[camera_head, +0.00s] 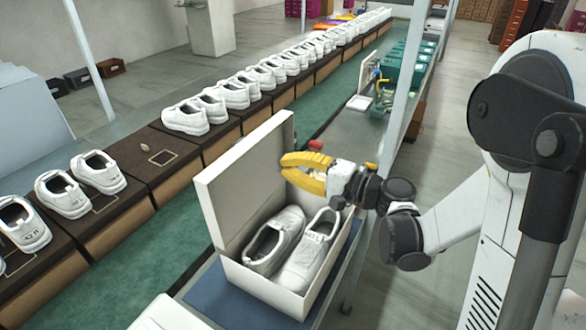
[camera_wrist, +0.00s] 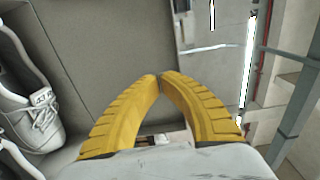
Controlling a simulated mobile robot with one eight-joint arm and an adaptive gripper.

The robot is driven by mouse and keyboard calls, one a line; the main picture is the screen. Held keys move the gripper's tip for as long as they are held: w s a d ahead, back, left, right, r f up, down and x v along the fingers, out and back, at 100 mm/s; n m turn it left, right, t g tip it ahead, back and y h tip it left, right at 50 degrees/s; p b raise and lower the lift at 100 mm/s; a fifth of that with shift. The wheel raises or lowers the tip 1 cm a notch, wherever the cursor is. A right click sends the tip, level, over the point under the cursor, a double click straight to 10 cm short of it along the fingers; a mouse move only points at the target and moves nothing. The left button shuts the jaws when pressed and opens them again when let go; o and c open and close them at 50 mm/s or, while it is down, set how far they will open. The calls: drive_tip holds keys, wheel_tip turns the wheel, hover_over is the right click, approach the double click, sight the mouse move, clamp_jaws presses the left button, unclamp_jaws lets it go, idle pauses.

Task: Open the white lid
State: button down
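The white lid (camera_head: 232,188) stands raised along the left long side of the white shoebox (camera_head: 262,284), so the box is open. Two white shoes (camera_head: 308,250) lie inside the box. My gripper (camera_head: 284,166) has yellow fingers and is above the box, close to the inner face of the lid; I cannot tell whether it touches. In the wrist view the fingertips of my gripper (camera_wrist: 159,77) meet, with nothing seen between them. The lid's grey-looking inner face (camera_wrist: 105,45) fills the area behind the fingers, and a white shoe (camera_wrist: 32,112) shows at the left.
The box stands on a blue mat (camera_head: 215,293) on a narrow bench. Behind the lid runs a dark conveyor (camera_head: 140,165) with a row of white shoes (camera_head: 228,94). Green crates (camera_head: 402,68) stand farther along the bench, and a metal post (camera_head: 404,65) rises nearby.

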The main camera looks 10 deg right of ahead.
sight(252, 153)
drive_tip(key=b+x, duration=0.2)
drive_tip(key=x, duration=0.7)
drive_tip(key=shift+w+a, duration=0.2)
drive_tip(key=shift+a, duration=0.1)
drive_tip(key=shift+w+a+r+g+h+p, duration=0.15)
drive_tip(key=shift+w+a+g+h+p, duration=0.1)
drive_tip(key=shift+w+a+p, duration=0.25)
drive_tip(key=shift+w+a+r+g+h+p, duration=0.15)
drive_tip(key=shift+w+a+g+h+p, duration=0.15)
drive_tip(key=shift+a+p, duration=0.25)
drive_tip(key=x, duration=0.3)
drive_tip(key=shift+w+f, duration=0.15)
drive_tip(key=shift+f, duration=0.2)
